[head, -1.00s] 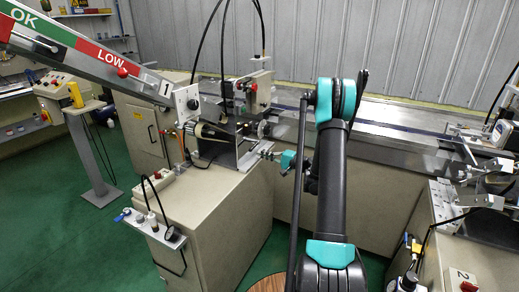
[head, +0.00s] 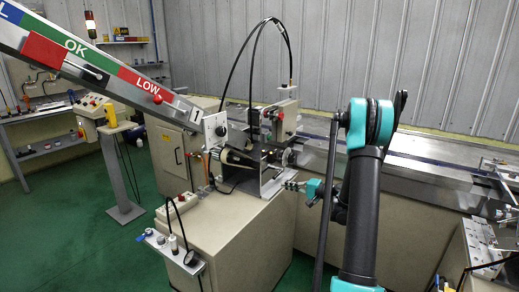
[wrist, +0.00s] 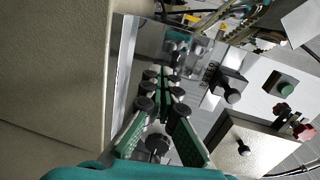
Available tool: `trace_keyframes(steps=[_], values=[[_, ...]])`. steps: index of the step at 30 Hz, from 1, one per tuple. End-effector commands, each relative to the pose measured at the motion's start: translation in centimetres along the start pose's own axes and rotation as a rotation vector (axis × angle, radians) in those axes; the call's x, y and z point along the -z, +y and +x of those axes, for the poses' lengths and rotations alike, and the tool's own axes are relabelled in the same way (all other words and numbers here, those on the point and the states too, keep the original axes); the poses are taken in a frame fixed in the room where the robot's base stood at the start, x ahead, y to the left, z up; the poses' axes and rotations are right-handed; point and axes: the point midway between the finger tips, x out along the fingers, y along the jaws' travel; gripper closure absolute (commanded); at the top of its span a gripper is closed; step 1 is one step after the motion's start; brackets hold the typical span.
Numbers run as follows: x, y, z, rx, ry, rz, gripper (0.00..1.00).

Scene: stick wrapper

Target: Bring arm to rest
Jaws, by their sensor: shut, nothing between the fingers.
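My arm (head: 362,200), black with teal joints, rises at the right of the head view and bends at a raised elbow. My gripper (head: 290,186) shows small beyond the arm, pointing left toward the roller unit (head: 262,165) on the beige cabinet. Whether it touches the unit cannot be told from the head view. In the wrist view my gripper's two green-padded fingers (wrist: 166,78) come together at their tips, shut and empty. The gripper's body is partly hidden by the forearm link in the head view.
A beige cabinet (head: 215,235) stands left of my arm, with a small switch shelf (head: 172,250) on its front. A long metal conveyor (head: 420,178) lies behind the arm. Green floor is open at left.

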Motion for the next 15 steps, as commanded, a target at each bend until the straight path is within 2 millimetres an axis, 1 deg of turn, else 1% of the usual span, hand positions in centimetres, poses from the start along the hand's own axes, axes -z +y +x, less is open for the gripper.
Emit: trace_keyframes(steps=[1, 4, 8, 11, 15], values=[[-1.4, -0.6, 0.1, -0.045, -0.010, -0.015, 1.00], [-4.0, -1.1, 0.1, -0.149, -0.027, -0.052, 1.00], [-7.5, -1.3, -0.5, -0.280, -0.048, -0.104, 1.00], [-10.2, -1.3, -1.4, -0.379, -0.064, -0.147, 1.00], [-13.9, -1.0, -3.2, -0.515, -0.084, -0.213, 1.00]])
